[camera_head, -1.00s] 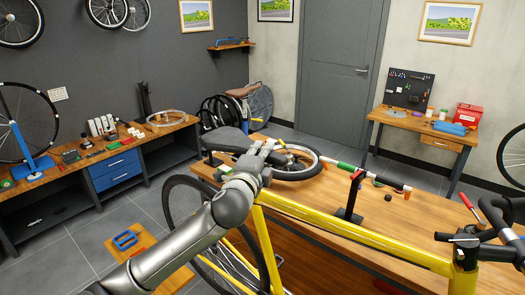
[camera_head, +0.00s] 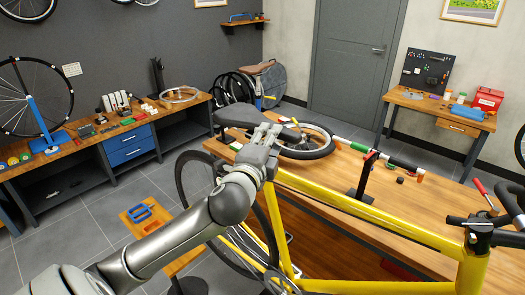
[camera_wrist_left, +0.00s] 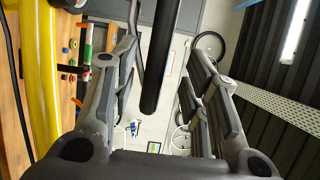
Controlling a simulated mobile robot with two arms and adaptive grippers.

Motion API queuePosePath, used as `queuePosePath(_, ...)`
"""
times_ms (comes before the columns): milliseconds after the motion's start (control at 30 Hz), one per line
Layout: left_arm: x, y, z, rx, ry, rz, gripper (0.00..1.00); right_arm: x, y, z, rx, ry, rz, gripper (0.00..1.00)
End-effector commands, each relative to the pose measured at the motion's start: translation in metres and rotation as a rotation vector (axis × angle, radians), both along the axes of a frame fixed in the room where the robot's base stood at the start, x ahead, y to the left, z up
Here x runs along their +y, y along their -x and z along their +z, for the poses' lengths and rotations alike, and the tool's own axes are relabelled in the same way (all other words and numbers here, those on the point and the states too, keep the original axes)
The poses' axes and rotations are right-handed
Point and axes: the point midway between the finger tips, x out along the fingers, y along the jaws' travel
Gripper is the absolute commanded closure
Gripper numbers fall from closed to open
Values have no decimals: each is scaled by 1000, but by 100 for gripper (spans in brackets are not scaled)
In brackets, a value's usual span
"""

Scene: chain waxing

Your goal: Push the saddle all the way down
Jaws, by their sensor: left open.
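The dark saddle (camera_head: 238,115) is at the rear of the yellow bike frame (camera_head: 370,215), at the edge of the wooden bench. My left gripper (camera_head: 268,132) is beside the saddle's front end, near the top of the frame, and partly covers the area below it. In the left wrist view, the left gripper (camera_wrist_left: 160,70) has its fingers spread wide. A long black part with a rounded end, probably the saddle's nose, shows between them with space on both sides. I cannot tell whether the gripper touches the saddle. The seat post under the saddle is hidden. My right gripper is not in view.
A bench (camera_head: 320,175) stands behind the bike, with a loose wheel (camera_head: 305,142) and a black clamp stand (camera_head: 365,180) on it. The handlebar (camera_head: 490,225) is at the right. A small stool with a blue item (camera_head: 143,213) stands at the left.

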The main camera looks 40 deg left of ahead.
Motion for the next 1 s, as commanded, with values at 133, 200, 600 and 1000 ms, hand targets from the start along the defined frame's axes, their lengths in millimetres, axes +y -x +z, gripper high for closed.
queuePosePath(133, -10, 29, -1, 2, 1, -1, 58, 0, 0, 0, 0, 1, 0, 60)
queuePosePath(200, -13, 39, -1, 2, 1, -2, 58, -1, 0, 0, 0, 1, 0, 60)
queuePosePath(600, -18, 56, 0, 0, 0, 0, 58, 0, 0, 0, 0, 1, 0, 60)
queuePosePath(1000, -17, 54, -4, 6, 4, 2, 58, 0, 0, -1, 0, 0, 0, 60)
